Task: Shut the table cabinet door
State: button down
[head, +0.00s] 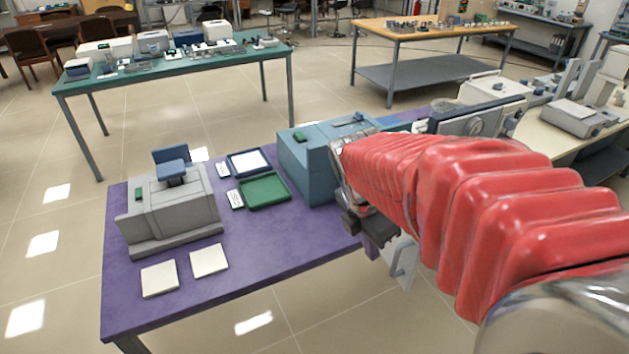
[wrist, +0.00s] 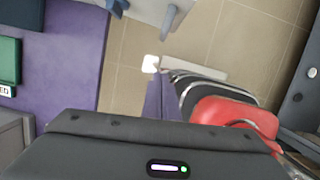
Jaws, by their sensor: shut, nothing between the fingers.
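A light grey panel with a bar handle, which looks like the table cabinet door (head: 403,268), stands out from the front edge of the purple table (head: 270,262). It also shows at the top of the wrist view (wrist: 148,11), over the tiled floor. My gripper (head: 374,232) is shut and empty, just left of and above the panel in the head view. Whether it touches the panel I cannot tell. My red-sleeved arm hides the cabinet body and the panel's hinge side.
A blue-grey box unit (head: 308,165) stands on the table behind my gripper. A grey furnace (head: 172,212), a green tray (head: 264,191) and two pale square plates lie to the left. Open tiled floor lies before the table.

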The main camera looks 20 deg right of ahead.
jog(key=d+f, duration=0.6)
jog(key=f, duration=0.3)
jog(key=shift+w+d+f, duration=0.15)
jog(key=shift+w+f, duration=0.1)
jog(key=shift+w, duration=0.15)
